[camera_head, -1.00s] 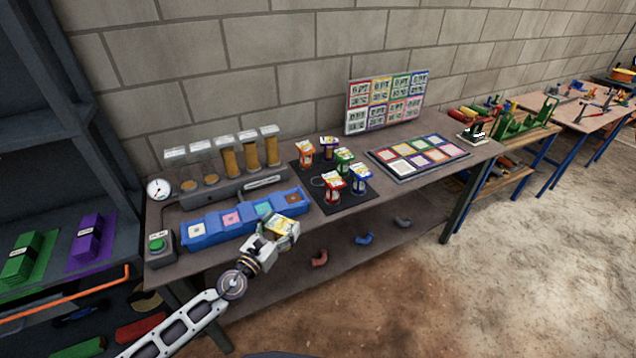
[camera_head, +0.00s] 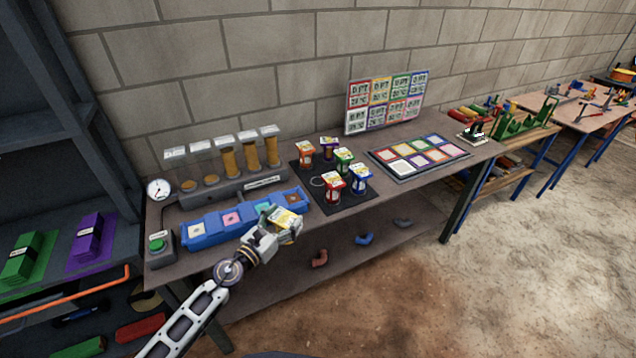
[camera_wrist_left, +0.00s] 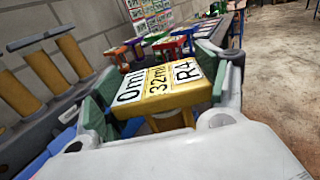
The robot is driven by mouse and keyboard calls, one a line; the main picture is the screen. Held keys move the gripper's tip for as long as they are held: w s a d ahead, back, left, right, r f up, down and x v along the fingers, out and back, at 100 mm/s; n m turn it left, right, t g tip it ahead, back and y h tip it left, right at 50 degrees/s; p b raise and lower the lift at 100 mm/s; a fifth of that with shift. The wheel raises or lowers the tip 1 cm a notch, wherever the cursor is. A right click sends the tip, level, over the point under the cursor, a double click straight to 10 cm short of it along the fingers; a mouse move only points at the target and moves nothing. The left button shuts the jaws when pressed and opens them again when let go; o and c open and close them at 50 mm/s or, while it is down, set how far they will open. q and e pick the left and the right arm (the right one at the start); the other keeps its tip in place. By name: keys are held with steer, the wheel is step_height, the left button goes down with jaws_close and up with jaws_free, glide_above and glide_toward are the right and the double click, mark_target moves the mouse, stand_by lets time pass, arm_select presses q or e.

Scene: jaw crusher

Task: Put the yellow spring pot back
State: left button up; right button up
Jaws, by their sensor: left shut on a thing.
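The yellow spring pot (camera_head: 285,217) is held in my left gripper (camera_head: 281,228) above the front edge of the bench. In the left wrist view the yellow pot (camera_wrist_left: 160,92) sits between the two fingers, its top label facing me with partly readable print. My left gripper is shut on it. A black mat (camera_head: 347,203) lies just beyond and to the right, bearing several similar pots: orange (camera_head: 305,153), purple (camera_head: 328,148), green (camera_head: 344,161), red (camera_head: 333,187) and blue (camera_head: 359,179). My right gripper is not in view.
A blue tray with coloured squares (camera_head: 215,228) lies left of the gripper. Behind it stands a rack of yellow-filled cylinders (camera_head: 228,158). A panel of coloured tiles (camera_head: 420,155) lies right of the mat. A green button box (camera_head: 158,247) sits at the bench's left end.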

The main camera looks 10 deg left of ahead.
arm_select(q)
steer(key=shift+w+r, duration=0.2)
steer(key=shift+r, duration=0.1)
steer(key=shift+w+r+h, duration=0.1)
steer(key=shift+h, duration=0.2)
